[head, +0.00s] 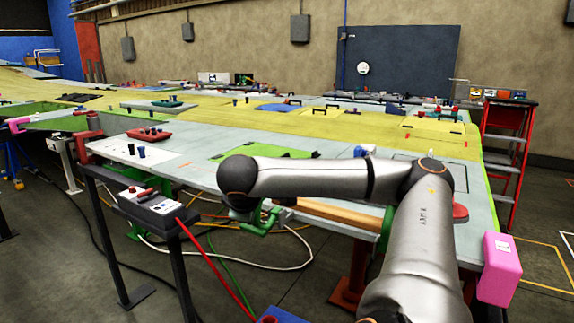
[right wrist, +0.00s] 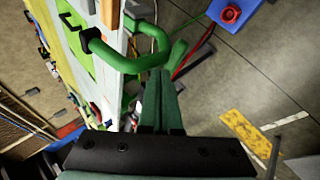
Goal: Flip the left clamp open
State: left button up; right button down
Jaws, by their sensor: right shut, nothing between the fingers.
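The left clamp, a green bent-bar clamp (head: 268,222), is at the front edge of the wing panel in the head view, partly hidden behind my right wrist. In the right wrist view its green bar (right wrist: 143,62) loops out from a black end piece at the panel. My right gripper (right wrist: 159,72) is shut and empty. Its green fingertips are right by the outer part of the bar; I cannot tell whether they touch it. In the head view the gripper (head: 243,212) hangs below my forearm beside the clamp. My left gripper is not in view.
A second green clamp (head: 386,226) is farther right along the edge, partly behind my arm. A control box (head: 150,204) on a stand is at the left. A pink block (head: 499,268) is at the right corner. Cables lie on the floor.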

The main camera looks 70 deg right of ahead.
aim_at(248, 230)
jog(key=shift+a+f, duration=0.2)
jog(key=shift+f, duration=0.4)
jog(key=shift+a+f, duration=0.15)
jog(key=shift+f, duration=0.45)
jog(key=shift+a+f, duration=0.2)
jog(key=shift+f, duration=0.15)
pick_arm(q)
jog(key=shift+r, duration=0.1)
